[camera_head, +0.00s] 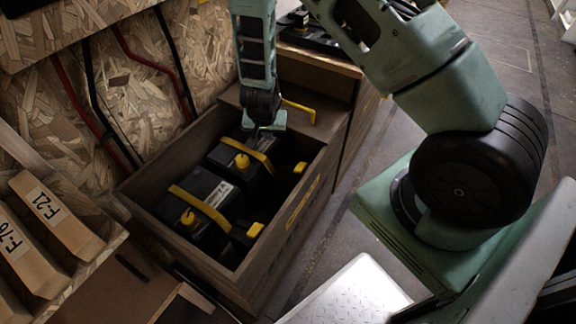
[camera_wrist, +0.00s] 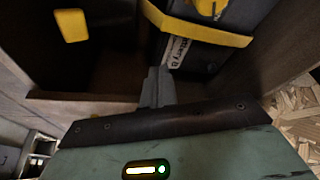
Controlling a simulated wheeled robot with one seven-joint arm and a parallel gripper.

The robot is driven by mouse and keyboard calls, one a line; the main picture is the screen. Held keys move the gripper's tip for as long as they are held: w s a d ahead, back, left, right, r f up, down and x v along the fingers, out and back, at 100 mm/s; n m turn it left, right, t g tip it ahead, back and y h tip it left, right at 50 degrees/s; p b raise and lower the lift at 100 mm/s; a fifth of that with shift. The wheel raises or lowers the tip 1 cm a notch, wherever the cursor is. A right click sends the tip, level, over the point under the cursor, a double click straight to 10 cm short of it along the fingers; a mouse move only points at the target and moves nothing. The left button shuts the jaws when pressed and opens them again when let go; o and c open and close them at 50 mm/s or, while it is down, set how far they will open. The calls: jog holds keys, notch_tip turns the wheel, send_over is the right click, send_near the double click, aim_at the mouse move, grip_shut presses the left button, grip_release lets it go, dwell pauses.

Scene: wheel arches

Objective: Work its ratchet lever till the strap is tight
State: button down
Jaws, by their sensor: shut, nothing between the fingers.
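Two dark batteries sit side by side in an open wooden box. The far battery (camera_head: 228,158) has a yellow strap (camera_head: 257,158) over its top, with a yellow fitting (camera_head: 242,163) on it; the strap also shows in the wrist view (camera_wrist: 195,28). The near battery (camera_head: 208,192) has its own yellow strap (camera_head: 196,206). Yellow tabs show at the strap ends, by the far battery (camera_head: 300,168) and near battery (camera_head: 255,230); I cannot tell which part is the ratchet lever. My gripper (camera_head: 264,134) is shut and empty, beside the far battery; its fingers show in the wrist view (camera_wrist: 158,88).
The wooden box walls (camera_head: 290,205) close in around the batteries and my gripper. A yellow handle (camera_head: 300,110) stands at the box's far end. Red and black cables (camera_head: 70,90) run down the chipboard wall at left. Labelled cartons (camera_head: 50,222) stand at lower left.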

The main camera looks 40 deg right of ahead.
jog(key=shift+f, duration=0.1)
jog(key=b, duration=1.2)
send_over(284, 168)
jog(key=f, duration=0.7)
jog(key=shift+w+a+f, duration=0.1)
jog(key=shift+w, duration=0.25)
dwell(0.7)
jog(key=shift+s+f, duration=0.25)
jog(key=shift+f, duration=0.05)
